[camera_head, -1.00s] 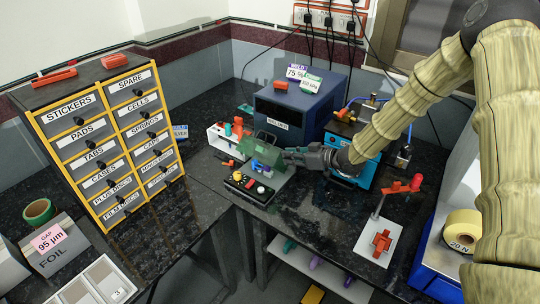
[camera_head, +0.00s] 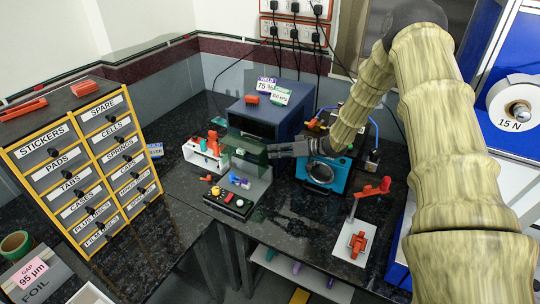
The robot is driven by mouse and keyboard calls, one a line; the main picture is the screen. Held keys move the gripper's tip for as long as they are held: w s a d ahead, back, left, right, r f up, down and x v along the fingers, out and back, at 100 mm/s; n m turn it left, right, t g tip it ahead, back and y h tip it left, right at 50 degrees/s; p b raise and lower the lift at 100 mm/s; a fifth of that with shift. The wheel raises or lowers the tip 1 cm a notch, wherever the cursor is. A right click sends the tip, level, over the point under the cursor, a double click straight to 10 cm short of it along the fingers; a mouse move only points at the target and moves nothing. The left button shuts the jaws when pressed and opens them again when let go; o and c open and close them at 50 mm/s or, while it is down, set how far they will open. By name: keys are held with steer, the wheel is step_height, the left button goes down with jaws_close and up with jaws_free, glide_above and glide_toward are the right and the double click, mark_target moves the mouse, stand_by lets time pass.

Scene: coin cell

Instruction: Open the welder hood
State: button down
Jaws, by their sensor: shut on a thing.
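The welder hood (camera_head: 244,149) is a dark green, see-through cover at the middle left of the head view. It stands raised above the welder base (camera_head: 241,200), with a gap under its lower edge. A small purple and blue part (camera_head: 239,181) shows in that gap. My gripper (camera_head: 271,151) reaches in from the right and is shut on the right edge of the hood. The exact contact of the fingers is too small to make out.
The blue welder box (camera_head: 288,119) stands behind the hood. A white rack (camera_head: 201,158) is close on its left, and a light blue machine (camera_head: 314,173) is at its right. A drawer cabinet (camera_head: 85,170) stands at the left.

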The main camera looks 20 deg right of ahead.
steer(key=shift+w+d+f, duration=0.1)
steer(key=shift+w+d, duration=0.25)
steer(key=shift+d, duration=0.2)
steer(key=c, duration=1.6)
jaws_free()
steer(key=shift+f, duration=0.1)
steer(key=shift+o, duration=0.7)
steer(key=shift+w+d, duration=0.1)
steer(key=shift+w, duration=0.05)
steer(key=v, duration=1.2)
